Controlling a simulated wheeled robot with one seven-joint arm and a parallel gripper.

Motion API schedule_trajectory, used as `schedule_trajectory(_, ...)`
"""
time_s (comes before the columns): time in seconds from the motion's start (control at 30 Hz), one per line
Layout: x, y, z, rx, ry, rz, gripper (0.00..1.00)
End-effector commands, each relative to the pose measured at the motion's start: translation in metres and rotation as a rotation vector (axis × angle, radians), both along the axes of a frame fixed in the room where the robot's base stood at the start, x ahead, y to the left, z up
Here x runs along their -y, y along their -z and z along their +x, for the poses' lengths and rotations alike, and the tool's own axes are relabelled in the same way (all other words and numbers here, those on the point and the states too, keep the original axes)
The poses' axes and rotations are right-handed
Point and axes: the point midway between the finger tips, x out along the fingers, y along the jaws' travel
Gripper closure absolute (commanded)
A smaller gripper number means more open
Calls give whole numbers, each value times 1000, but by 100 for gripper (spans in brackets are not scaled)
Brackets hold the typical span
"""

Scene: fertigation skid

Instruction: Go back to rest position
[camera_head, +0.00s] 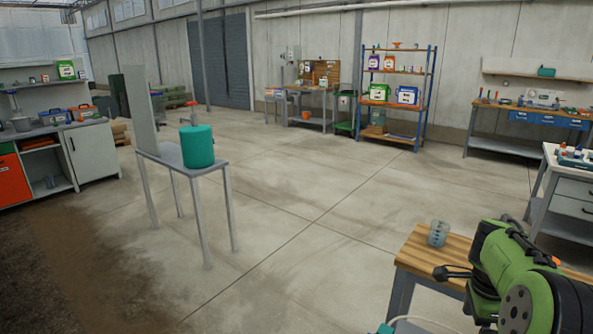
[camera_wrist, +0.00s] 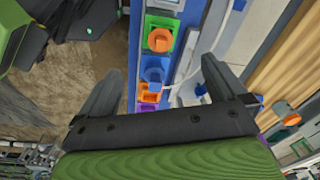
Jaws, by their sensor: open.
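My gripper (camera_wrist: 161,66) is open in the wrist view, its two dark fingers spread wide with nothing between them. Beyond the fingers is a blue panel (camera_wrist: 135,50) carrying a green block with an orange round knob (camera_wrist: 159,39), a blue fitting (camera_wrist: 153,76), and small orange and purple pieces (camera_wrist: 149,95). The fingers look apart from these parts. In the head view my green and black arm is at the lower right, and the gripper itself cannot be made out there.
A wooden-topped table (camera_head: 417,255) with a grey ribbed cylinder (camera_head: 438,233) stands beside my arm. A stand (camera_head: 176,157) with a teal tank (camera_head: 197,147) is left of centre. Shelving (camera_head: 418,113) and benches line the back wall. The middle floor (camera_head: 310,200) is clear.

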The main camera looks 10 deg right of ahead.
Motion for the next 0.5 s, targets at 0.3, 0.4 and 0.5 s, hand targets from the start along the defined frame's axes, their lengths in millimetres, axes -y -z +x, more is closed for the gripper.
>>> schedule_trajectory(0.3, -198, -160, -49, 50, -1183, -278, 1)
schedule_trajectory(0.4, -243, -177, -86, 100, -1523, -349, 1)
schedule_trajectory(0.5, -273, -179, -118, 161, -1796, -405, 1)
